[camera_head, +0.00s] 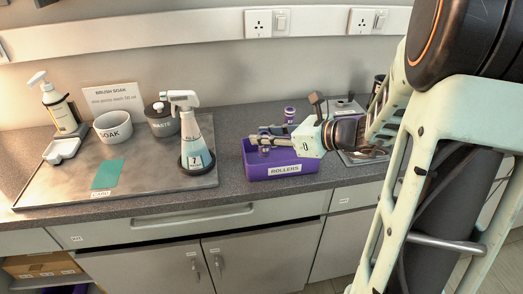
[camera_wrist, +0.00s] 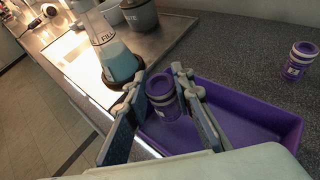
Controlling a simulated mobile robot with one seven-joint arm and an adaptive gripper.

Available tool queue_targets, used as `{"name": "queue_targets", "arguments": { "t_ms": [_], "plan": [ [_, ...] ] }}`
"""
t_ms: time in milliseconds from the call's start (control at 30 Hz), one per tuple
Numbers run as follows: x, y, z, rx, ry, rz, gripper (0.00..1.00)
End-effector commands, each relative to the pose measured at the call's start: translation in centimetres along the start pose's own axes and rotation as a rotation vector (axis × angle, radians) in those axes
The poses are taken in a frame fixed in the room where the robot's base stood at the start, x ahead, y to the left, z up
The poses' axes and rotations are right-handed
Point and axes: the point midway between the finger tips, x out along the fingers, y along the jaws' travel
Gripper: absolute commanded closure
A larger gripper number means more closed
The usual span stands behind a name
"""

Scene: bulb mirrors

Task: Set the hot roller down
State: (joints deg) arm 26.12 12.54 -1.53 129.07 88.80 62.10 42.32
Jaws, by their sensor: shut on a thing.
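My gripper (camera_head: 262,138) is over the purple tray (camera_head: 284,171) labelled ROLLERS, at the counter's front edge. In the wrist view, my gripper (camera_wrist: 160,82) has its two fingers on either side of a purple roller (camera_wrist: 162,100) with a pale band, and it is shut on it. The roller looks upright, at or just above the tray (camera_wrist: 245,110); whether it touches the tray floor I cannot tell. A second purple roller (camera_head: 290,115) stands on the counter behind the tray, and also shows at the right of the wrist view (camera_wrist: 299,60).
Left of the tray stands a spray bottle (camera_head: 196,145) on a metal tray (camera_head: 140,180), with a SOAK bowl (camera_head: 113,128), a WASTE pot (camera_head: 161,120) and a pump bottle (camera_head: 58,108). A dark-tipped device (camera_head: 317,104) stands behind my gripper. Bare counter lies between the two trays.

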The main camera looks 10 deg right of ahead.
Motion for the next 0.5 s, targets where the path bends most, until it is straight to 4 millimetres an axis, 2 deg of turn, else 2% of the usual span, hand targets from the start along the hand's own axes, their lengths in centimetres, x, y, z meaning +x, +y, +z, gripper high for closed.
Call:
{"name": "queue_targets", "arguments": {
  "t_ms": [233, 500],
  "plan": [
    [1.1, -0.7, -0.9, -0.001, 0.000, 0.000, 1.00],
    [2.5, -0.9, -3.8, 0.001, 0.000, 0.000, 1.00]
  ]
}}
